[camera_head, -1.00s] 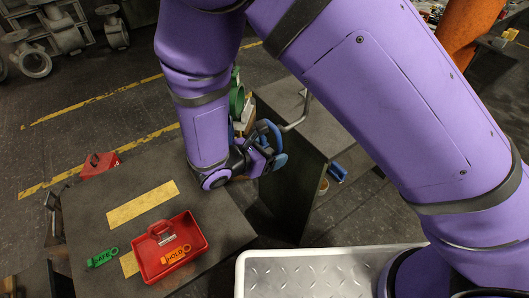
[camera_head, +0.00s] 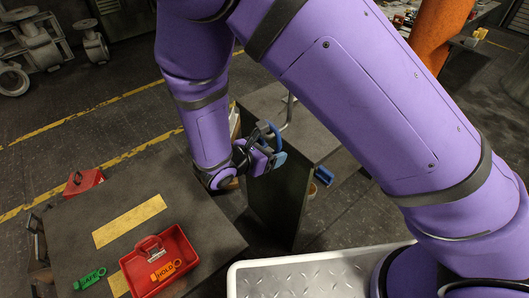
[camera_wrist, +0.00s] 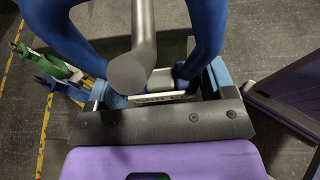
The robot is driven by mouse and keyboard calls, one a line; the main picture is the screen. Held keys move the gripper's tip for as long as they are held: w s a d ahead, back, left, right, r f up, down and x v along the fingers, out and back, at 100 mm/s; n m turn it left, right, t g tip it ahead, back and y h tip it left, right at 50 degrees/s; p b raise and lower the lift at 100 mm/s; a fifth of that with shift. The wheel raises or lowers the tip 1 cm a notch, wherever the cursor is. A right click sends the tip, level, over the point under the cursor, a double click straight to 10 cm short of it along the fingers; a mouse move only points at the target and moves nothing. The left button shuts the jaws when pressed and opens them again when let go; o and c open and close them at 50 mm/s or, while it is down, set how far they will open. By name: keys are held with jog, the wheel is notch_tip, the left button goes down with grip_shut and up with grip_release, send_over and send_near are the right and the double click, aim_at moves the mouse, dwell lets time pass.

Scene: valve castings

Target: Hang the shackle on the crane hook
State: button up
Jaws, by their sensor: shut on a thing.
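The blue shackle (camera_head: 279,147) is in my gripper (camera_head: 258,160), beside the dark stand's top in the head view. In the wrist view its two blue legs (camera_wrist: 205,35) rise from my gripper (camera_wrist: 155,92), which is shut on it; the top of the bow is out of frame. The grey crane hook (camera_head: 290,110) shows as a bent bar above the stand. In the wrist view its round-ended grey bar (camera_wrist: 130,70) lies between the shackle's legs. I cannot tell whether it passes through the bow or touches it.
A dark table (camera_head: 215,225) at left bears a red tray (camera_head: 185,240) with an orange HOLD tag (camera_head: 165,271), a green SAFE tag (camera_head: 90,279) and a yellow strip (camera_head: 130,221). The dark stand (camera_head: 315,140) is close right of my gripper. A white-rimmed tray (camera_head: 235,283) is at the front.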

jog(key=shift+w+d+f, duration=0.15)
jog(key=shift+w+d, duration=0.25)
jog(key=shift+d, duration=0.1)
jog(key=shift+w+d+f, duration=0.2)
jog(key=shift+f, duration=0.35)
jog(key=shift+w+d+f, duration=0.15)
jog(key=shift+d+f, duration=0.05)
jog(key=shift+f, duration=0.35)
jog(key=o, duration=1.2)
jog(key=v, duration=1)
jog(key=shift+s+a+r, duration=0.1)
jog(key=shift+s+a, duration=0.1)
jog(key=shift+a, duration=0.1)
